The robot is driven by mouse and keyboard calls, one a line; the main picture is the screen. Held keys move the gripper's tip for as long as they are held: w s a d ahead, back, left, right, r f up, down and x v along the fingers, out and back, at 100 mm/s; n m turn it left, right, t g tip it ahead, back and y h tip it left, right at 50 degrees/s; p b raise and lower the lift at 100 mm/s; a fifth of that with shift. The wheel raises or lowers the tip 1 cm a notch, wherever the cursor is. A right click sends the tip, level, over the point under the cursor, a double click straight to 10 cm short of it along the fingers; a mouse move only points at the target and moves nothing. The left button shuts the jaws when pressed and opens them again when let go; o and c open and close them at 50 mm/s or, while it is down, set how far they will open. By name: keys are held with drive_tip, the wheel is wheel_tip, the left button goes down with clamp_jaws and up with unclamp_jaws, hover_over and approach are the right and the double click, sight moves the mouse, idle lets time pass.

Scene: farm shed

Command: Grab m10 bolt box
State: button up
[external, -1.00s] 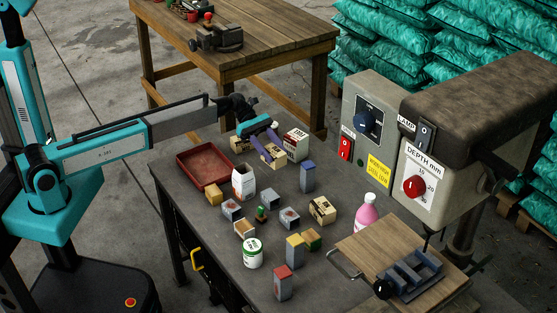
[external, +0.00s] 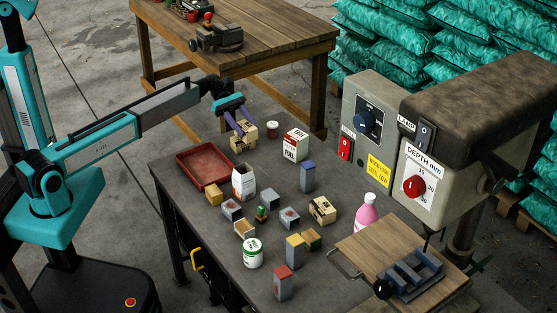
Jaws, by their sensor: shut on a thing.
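My gripper (external: 243,132) is at the far left part of the grey workbench, its purple fingers pointing down and shut on a small tan box (external: 248,130) with a dark label. Another tan box (external: 237,148) shows just below the held one, and the two overlap in the picture. I cannot tell whether they touch. The print on the held box is too small to read, so I cannot confirm it is the m10 bolt box. A similar tan box with dark print (external: 322,210) stands at the middle right of the bench.
A red tray (external: 203,166) lies in front-left. Several small boxes and cans crowd the middle. A drill press (external: 440,150) stands at the right.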

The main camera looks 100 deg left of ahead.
drive_tip(key=shift+s+a, duration=0.25)
idle(0.6)
